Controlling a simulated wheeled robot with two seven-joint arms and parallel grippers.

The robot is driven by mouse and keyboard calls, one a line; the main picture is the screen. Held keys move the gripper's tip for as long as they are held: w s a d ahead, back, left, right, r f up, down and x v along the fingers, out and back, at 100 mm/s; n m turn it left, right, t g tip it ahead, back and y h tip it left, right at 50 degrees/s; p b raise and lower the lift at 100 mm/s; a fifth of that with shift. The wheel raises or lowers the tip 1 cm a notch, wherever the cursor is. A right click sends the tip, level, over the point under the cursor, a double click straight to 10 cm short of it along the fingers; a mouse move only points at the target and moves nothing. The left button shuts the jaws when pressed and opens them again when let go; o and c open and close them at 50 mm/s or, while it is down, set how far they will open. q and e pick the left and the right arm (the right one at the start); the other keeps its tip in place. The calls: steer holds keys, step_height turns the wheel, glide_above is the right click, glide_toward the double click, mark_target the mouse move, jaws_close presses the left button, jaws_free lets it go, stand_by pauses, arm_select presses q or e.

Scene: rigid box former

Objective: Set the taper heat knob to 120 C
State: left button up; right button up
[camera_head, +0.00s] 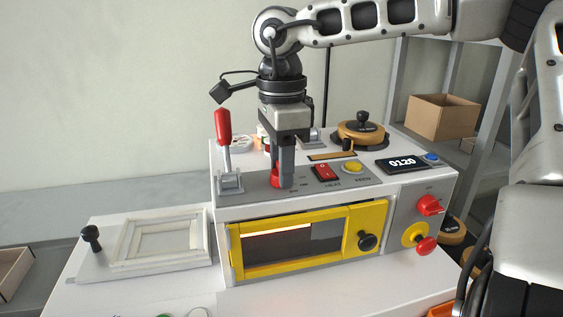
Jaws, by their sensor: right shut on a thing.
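The box former (225,200) is a white machine with a grey top panel. A red knob (274,176) on the left part of that panel is mostly hidden behind my right gripper (281,184). My right gripper comes down from above and is shut on this knob. Small marks on the panel around the knob are too small to read. A display (402,163) to the right reads 0120. My left gripper is not in view.
A red-handled lever (223,126) stands left of the gripper. A red switch (323,172), a yellow button (352,167) and a black-knobbed wooden disc (362,133) are to the right. A yellow-framed door (310,240) is in front. A white frame (160,243) lies at left.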

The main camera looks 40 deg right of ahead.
steer(key=o, duration=1)
steer(key=shift+r, duration=0.1)
step_height(320, 180, up, 16)
steer(key=p, duration=0.1)
steer(key=shift+p, duration=0.35)
